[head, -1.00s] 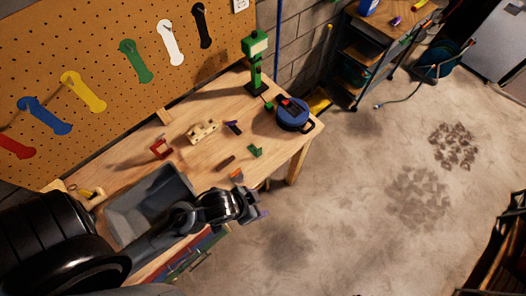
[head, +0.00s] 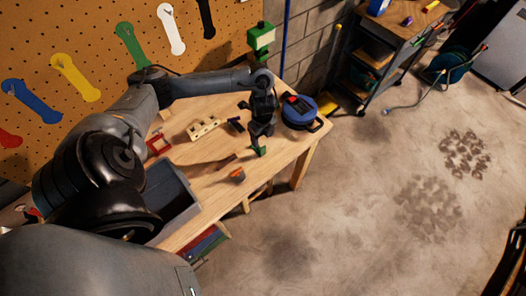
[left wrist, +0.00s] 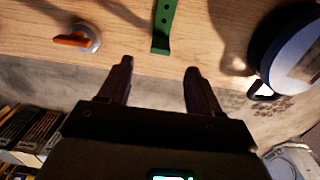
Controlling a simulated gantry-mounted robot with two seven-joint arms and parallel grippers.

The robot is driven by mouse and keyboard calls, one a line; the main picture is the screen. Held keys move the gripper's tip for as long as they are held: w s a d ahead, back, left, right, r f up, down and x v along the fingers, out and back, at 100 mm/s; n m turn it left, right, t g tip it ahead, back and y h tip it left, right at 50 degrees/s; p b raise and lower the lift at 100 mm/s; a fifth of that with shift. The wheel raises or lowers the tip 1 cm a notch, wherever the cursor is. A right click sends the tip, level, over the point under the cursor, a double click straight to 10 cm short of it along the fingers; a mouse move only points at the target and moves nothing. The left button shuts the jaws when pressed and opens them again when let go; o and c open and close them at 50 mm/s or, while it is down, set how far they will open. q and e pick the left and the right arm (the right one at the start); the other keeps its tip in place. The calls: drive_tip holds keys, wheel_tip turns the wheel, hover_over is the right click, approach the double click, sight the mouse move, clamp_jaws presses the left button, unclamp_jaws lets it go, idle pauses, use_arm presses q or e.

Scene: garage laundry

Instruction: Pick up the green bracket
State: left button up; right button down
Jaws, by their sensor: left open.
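The green bracket (head: 260,151) lies on the workbench near its front edge. The bracket lies beyond the fingertips, roughly in line with the gap. My right gripper is not in view.
A blue round tool (head: 299,112) stands close to the right of the gripper. An orange-topped piece (head: 238,175) sits to the left of the bracket. A wooden block with holes (head: 203,129), a red clamp (head: 158,143) and a grey bin (head: 176,194) are farther left.

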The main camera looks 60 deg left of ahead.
sight(263, 148)
use_arm(q)
wheel_tip(263, 148, down, 5)
drive_tip(key=shift+w+d+r+b, duration=0.1)
drive_tip(key=shift+d+b, duration=0.05)
drive_tip(key=shift+b, duration=0.25)
drive_tip(key=shift+d+f, duration=0.15)
drive_tip(key=shift+f, duration=2.55)
drive_tip(key=c, duration=1.1)
clamp_jaws()
drive_tip(key=shift+r, duration=0.15)
